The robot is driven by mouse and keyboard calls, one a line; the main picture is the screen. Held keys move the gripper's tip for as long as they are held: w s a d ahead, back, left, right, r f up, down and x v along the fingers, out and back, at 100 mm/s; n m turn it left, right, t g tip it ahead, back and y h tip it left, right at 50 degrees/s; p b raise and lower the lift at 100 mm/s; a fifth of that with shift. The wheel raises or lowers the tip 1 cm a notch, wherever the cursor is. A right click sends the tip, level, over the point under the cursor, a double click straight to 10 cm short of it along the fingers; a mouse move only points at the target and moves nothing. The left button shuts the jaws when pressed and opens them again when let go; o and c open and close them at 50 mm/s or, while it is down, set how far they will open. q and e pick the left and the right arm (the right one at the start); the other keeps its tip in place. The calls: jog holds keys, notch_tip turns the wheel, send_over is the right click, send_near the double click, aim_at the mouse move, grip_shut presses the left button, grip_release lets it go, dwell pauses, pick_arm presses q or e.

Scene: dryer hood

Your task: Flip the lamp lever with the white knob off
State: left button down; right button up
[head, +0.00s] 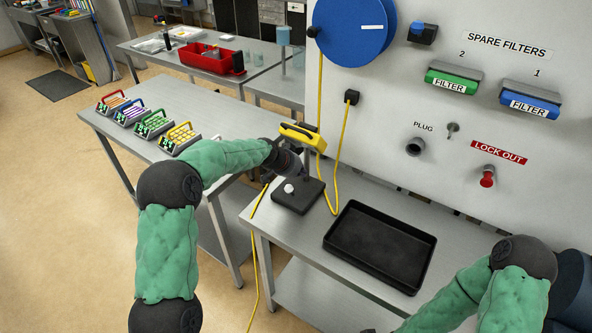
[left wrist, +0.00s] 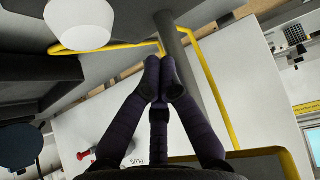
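The lamp has a yellow head (head: 303,136) on a dark post over a black base (head: 300,203) at the workbench's left end. The white knob (head: 289,188) of its lever sits over the base's left part. In the left wrist view the white knob (left wrist: 80,22) looms large at upper left, and the grey post (left wrist: 180,70) passes behind the fingertips. My left gripper (head: 270,178) is beside the lamp, near the knob, and partly hidden by its own wrist. Its fingertips (left wrist: 163,78) are together with nothing seen between them, apart from the knob. My right gripper is out of view.
A black tray (head: 381,245) lies right of the lamp. A yellow cable (head: 333,190) hangs behind and beside the lamp. The wall panel (head: 385,95) rises behind, with a red lock-out knob (head: 487,178). A table (head: 190,105) with several coloured racks stands at left.

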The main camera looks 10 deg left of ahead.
aim_at(290, 191)
pick_arm(q)
jog(key=shift+f, duration=0.3)
jog(key=shift+s+a+b, duration=0.25)
jog(key=shift+s+a, duration=0.25)
jog(key=shift+s, duration=0.3)
jog(key=shift+s+a+b, duration=0.25)
jog(key=shift+s+a, duration=0.2)
jog(key=shift+s, duration=0.3)
